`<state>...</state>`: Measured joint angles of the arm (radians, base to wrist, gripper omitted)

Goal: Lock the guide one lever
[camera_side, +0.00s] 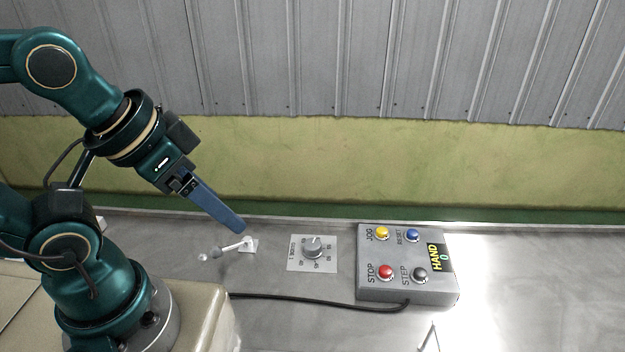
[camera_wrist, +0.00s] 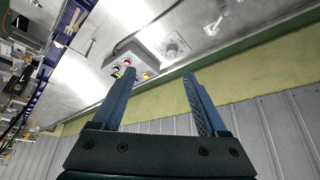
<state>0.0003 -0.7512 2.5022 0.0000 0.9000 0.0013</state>
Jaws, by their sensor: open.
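A small lever (camera_side: 233,246) with a pale arm and a rounded knob at its left end sits on a small white plate on the metal table. Beside it on the right is a grey dial (camera_side: 312,247) on a square plate, whose lettering appears to read GUIDE 1. My gripper (camera_side: 238,228) is just above the lever's plate end in the side view, apparently not touching it. In the wrist view the fingers (camera_wrist: 160,74) are spread and empty. The lever (camera_wrist: 213,26) and the dial (camera_wrist: 172,47) lie beyond the fingertips there.
A grey control box (camera_side: 397,290) with yellow, blue, red and black buttons and a HAND display stands right of the dial. A black cable (camera_side: 310,301) runs along the table in front. The green-yellow wall (camera_side: 400,165) rises behind. The table (camera_side: 540,290) right of the box is mostly clear.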

